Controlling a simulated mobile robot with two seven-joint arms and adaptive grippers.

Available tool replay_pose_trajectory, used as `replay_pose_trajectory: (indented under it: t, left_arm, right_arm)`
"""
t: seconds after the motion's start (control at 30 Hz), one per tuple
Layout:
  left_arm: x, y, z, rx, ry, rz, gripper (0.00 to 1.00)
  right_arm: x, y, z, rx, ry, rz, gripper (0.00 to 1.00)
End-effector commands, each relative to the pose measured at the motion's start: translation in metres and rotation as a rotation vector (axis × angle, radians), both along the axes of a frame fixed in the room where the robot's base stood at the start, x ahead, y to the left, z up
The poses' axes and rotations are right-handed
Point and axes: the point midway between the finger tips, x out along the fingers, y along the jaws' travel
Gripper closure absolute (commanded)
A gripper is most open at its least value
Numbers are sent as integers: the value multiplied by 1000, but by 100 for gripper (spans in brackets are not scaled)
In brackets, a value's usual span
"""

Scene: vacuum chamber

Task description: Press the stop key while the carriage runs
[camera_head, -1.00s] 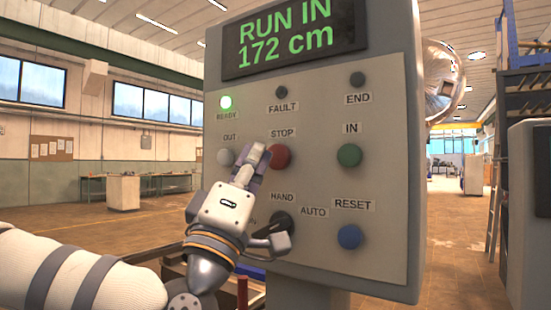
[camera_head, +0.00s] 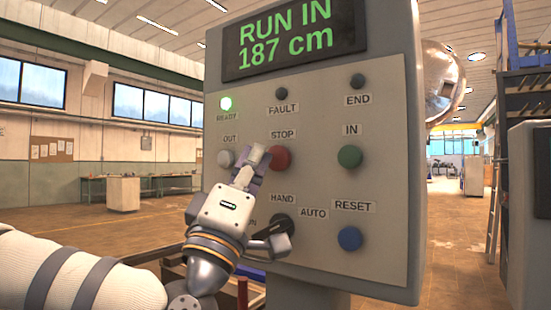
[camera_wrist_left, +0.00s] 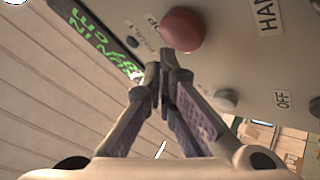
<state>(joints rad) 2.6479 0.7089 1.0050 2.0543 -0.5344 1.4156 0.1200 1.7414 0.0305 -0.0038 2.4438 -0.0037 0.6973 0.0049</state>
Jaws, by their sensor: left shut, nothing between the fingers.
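The red STOP key (camera_head: 279,158) is on the grey control panel (camera_head: 385,220), under its STOP label. It also shows in the left wrist view (camera_wrist_left: 183,29), just beyond my fingertips. My left gripper (camera_head: 256,160) is shut and empty. Its fingertips are close beside the left edge of the red key in the head view; I cannot tell whether they touch it. The display (camera_head: 292,32) reads RUN IN 187 cm in green. The carriage itself cannot be made out. My right gripper is not in view.
The white OUT key (camera_head: 226,158), green IN key (camera_head: 349,156), blue RESET key (camera_head: 349,238) and black HAND/AUTO selector (camera_head: 282,227) surround the red key.

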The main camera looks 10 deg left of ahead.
Motion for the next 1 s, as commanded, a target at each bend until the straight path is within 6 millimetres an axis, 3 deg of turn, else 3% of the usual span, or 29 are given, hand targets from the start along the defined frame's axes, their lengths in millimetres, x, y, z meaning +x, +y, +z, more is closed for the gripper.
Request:
replay_pose_trajectory:
  t: [1.0]
  left_arm:
    - [11,-4,0,1,0,-1,100]
  right_arm:
    - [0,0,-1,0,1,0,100]
